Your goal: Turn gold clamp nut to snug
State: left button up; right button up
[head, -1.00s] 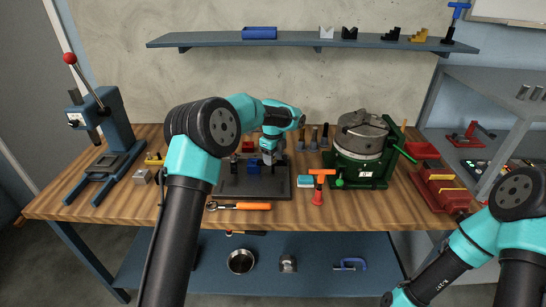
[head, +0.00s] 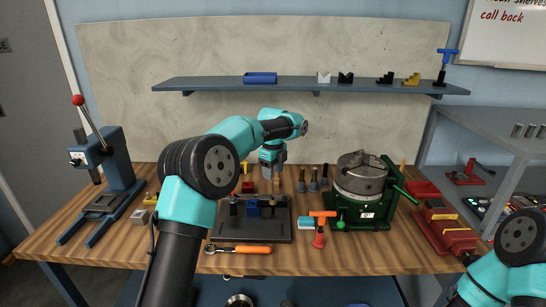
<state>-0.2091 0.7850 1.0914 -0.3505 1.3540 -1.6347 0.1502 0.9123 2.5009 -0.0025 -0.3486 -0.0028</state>
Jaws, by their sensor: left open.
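A dark fixture plate (head: 222,232) with a blue block (head: 253,208) on it sits mid-bench. I cannot make out a gold clamp nut for certain at this size. My left gripper (head: 272,176) is open, pointing down over the back of the plate, right of the blue block and apart from it. Its fingers and palm partly cover what stands behind. My right arm enters at the lower right; its gripper is outside the picture.
An orange-handled wrench (head: 245,249) lies in front of the plate. A blue press (head: 105,175) stands left; a red vise (head: 445,230) lies right.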

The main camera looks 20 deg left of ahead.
pick_arm(q)
notch_tip(320, 180, up, 6)
jog(key=shift+f, duration=0.15)
dwell(0.3)
